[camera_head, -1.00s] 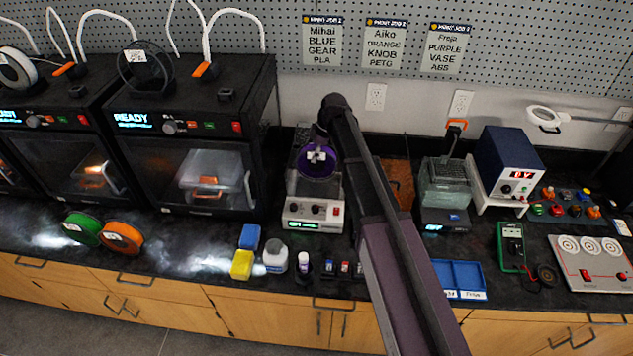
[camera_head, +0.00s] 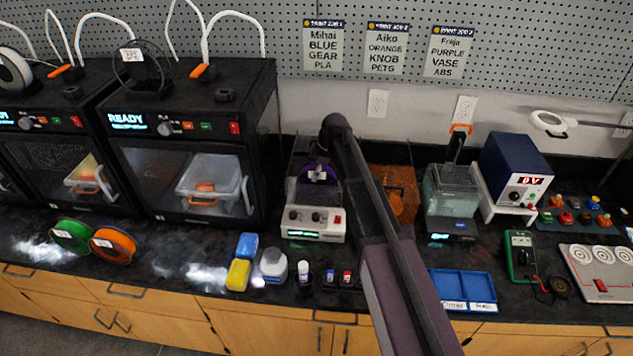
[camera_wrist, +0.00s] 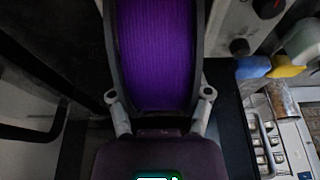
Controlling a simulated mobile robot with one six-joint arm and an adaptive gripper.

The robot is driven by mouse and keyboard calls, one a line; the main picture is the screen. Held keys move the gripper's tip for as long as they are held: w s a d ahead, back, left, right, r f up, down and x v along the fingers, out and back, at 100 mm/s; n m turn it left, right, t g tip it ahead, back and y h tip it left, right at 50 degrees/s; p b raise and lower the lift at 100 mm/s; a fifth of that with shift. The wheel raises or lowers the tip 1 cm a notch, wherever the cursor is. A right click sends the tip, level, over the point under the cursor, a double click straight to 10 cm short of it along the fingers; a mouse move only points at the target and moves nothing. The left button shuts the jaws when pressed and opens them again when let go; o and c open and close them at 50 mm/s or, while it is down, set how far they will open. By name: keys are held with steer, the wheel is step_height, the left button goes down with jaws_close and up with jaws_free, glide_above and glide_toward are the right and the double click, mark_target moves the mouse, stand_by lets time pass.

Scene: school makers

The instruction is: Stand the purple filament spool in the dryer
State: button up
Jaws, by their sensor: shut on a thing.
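The purple filament spool (camera_head: 318,175) is at the dryer's open top in the head view, low between its clear walls. Its purple winding fills the upper middle of the wrist view (camera_wrist: 155,55), between dark flanges. My gripper (camera_wrist: 160,98) is shut on the spool, one finger at each side. The dryer (camera_head: 313,222) is a grey-white box with two knobs, a red switch and a lit green display. Its front panel shows at the wrist view's upper right (camera_wrist: 240,20). Whether the spool touches the dryer's floor is hidden.
A black printer (camera_head: 190,130) stands close left of the dryer. An orange-tinted container (camera_head: 395,195) is behind my arm on the right. Green (camera_head: 70,236) and orange (camera_head: 112,246) spools, a yellow block (camera_head: 238,275) and small bottles line the front counter.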

steer(key=shift+f, duration=0.15)
step_height(320, 180, down, 4)
steer(key=b, duration=0.3)
steer(key=shift+r+b, duration=0.2)
steer(key=shift+b, duration=0.2)
steer(key=o, duration=1.4)
steer(key=shift+c, duration=0.2)
steer(key=shift+r, duration=0.25)
steer(key=p+v, duration=1.1)
steer(key=shift+d+r+p, duration=0.15)
steer(key=shift+r+p, duration=0.15)
